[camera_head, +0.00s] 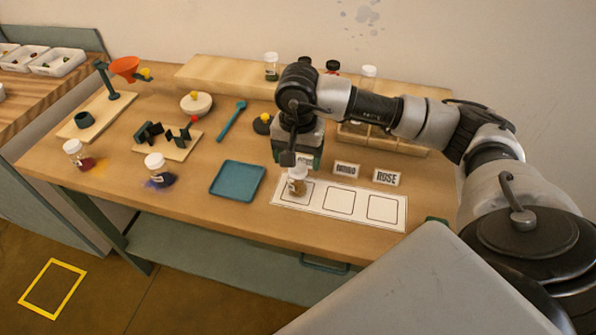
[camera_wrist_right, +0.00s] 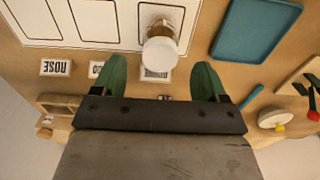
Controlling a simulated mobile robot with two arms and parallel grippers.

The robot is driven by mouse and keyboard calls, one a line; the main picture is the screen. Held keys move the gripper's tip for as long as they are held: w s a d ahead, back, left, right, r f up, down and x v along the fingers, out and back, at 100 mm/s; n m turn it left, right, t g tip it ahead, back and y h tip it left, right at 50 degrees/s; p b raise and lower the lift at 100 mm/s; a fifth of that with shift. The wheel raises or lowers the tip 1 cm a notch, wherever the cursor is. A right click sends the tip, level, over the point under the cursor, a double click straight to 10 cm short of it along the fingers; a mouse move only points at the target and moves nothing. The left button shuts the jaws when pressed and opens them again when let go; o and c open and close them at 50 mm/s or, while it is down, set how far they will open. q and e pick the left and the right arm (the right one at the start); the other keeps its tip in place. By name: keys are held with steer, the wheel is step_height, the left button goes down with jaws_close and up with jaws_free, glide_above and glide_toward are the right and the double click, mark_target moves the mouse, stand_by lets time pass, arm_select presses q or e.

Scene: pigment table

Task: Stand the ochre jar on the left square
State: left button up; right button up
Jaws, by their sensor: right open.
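The ochre jar (camera_head: 298,182), clear with a white lid and brownish-yellow contents, stands upright on the left square (camera_head: 287,200) of the white card, toward its back edge. In the right wrist view the jar's lid (camera_wrist_right: 160,52) faces me, with the left square (camera_wrist_right: 188,18) around its base. My right gripper (camera_head: 297,163) is right behind and above the jar. In the wrist view its green fingers (camera_wrist_right: 160,80) are spread wide, with the jar just beyond the tips and clear space on both sides. My left gripper is not in view.
Label cards, including ROSE (camera_head: 387,177), stand behind the squares; one is partly hidden by my gripper. A blue tray (camera_head: 237,181) lies left of the card. A blue jar (camera_head: 158,172) and a red jar (camera_head: 78,155) stand further left. The other two squares are empty.

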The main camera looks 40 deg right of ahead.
step_height(320, 180, up, 7)
steer(key=shift+f+b, duration=0.2)
steer(key=shift+b, duration=0.2)
